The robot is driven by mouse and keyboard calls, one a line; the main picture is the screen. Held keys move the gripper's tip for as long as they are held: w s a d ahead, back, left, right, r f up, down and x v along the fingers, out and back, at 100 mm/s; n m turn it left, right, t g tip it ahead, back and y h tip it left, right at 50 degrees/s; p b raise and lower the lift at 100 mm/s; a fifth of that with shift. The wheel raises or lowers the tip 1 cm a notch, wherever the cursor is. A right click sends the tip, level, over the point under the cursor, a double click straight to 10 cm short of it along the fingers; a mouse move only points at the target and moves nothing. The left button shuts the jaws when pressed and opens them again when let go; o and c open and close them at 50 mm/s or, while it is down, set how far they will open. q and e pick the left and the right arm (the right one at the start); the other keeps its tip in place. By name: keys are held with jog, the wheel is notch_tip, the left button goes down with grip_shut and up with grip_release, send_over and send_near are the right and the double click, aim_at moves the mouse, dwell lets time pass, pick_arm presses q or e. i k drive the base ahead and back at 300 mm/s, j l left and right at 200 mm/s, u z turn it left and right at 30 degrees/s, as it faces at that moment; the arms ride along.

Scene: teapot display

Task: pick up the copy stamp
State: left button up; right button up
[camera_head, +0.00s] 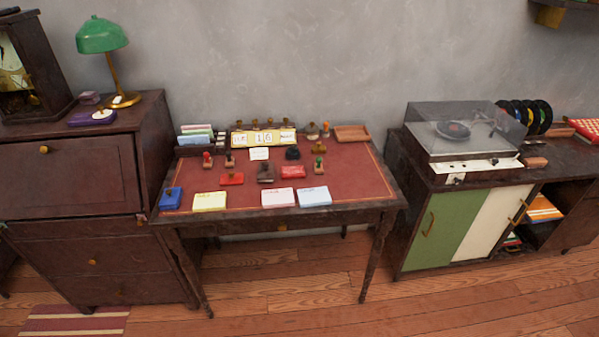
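Several small stamps stand on the red-topped desk (345,185). One stamp with a red knob (207,159) and a brown stamp (229,159) are at the left. A stamp with a green knob (319,165) is at the right, and a dark stamp (265,173) is near the middle. A black stamp or similar object (292,153) is behind it. More stamps stand along the back edge. Any lettering on them is too small to read, so I cannot tell which is the copy stamp. Neither of my grippers is in view.
Red pads (232,179), a blue box (171,198), yellow (210,201), pink (278,198) and light blue (315,196) paper stacks lie near the front. A calendar block (264,138) stands behind. A drawer cabinet (75,175) and record-player cabinet (460,225) flank the desk.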

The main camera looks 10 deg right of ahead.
aim_at(318, 167)
jog(key=i+j+z, duration=0.2)
jog(key=i+j, duration=0.15)
jog(key=i+j+z, duration=0.25)
jog(key=j, duration=0.25)
jog(key=i+j+z, duration=0.2)
jog(key=i+j, duration=0.2)
jog(key=j, duration=0.1)
